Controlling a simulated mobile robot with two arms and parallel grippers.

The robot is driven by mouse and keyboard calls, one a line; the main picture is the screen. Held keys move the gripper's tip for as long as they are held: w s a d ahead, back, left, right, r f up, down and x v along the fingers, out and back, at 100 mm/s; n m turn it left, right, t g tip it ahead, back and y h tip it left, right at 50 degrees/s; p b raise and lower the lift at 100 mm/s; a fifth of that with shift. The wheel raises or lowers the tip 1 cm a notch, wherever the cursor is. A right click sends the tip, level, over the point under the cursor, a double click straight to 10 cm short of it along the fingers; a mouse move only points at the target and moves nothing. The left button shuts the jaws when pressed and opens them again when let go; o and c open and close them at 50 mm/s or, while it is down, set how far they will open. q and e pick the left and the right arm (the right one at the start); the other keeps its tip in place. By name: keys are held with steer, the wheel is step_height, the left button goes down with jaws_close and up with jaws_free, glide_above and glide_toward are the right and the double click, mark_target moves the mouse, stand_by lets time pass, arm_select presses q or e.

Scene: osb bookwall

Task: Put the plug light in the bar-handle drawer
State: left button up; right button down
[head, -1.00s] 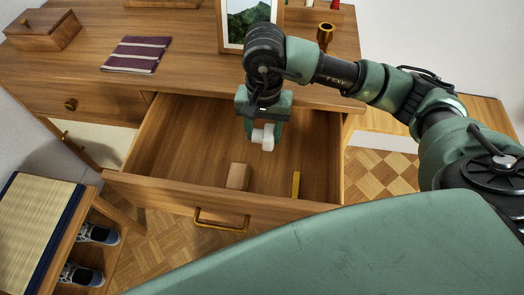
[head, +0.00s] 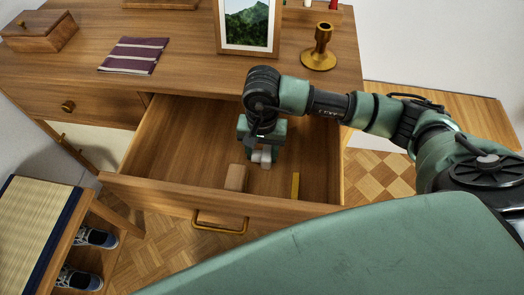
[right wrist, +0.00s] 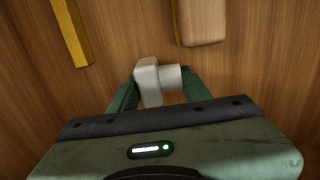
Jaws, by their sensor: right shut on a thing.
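The white plug light (head: 262,157) is between the fingers of my right gripper (head: 261,153), low inside the open drawer. In the right wrist view the plug light (right wrist: 154,80) shows a flat block with a round stub, and the green fingers of the gripper (right wrist: 157,90) are shut on it. I cannot tell whether it touches the drawer floor. The bar-handle drawer (head: 190,130) is pulled out, with a brass bar handle (head: 220,225) on its front. My left gripper is not in view.
A wooden block (head: 236,178) and a yellow bar (head: 295,186) lie in the drawer. On the dresser top are a picture frame (head: 247,50), a brass candlestick (head: 319,50), a striped cloth (head: 134,55) and a wooden box (head: 39,31). The drawer's left part is clear.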

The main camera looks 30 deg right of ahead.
mark_target(262, 151)
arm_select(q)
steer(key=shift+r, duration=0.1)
arm_select(e)
steer(key=shift+f, duration=0.1)
steer(key=c, duration=0.7)
jaws_free()
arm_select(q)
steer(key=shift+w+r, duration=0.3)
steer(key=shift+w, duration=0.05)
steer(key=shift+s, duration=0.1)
arm_select(e)
steer(key=shift+r, duration=0.7)
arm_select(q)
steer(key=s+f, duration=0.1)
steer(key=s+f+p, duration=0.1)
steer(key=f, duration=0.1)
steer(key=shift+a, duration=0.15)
arm_select(e)
step_height(262, 151, up, 11)
steer(key=shift+f, duration=0.1)
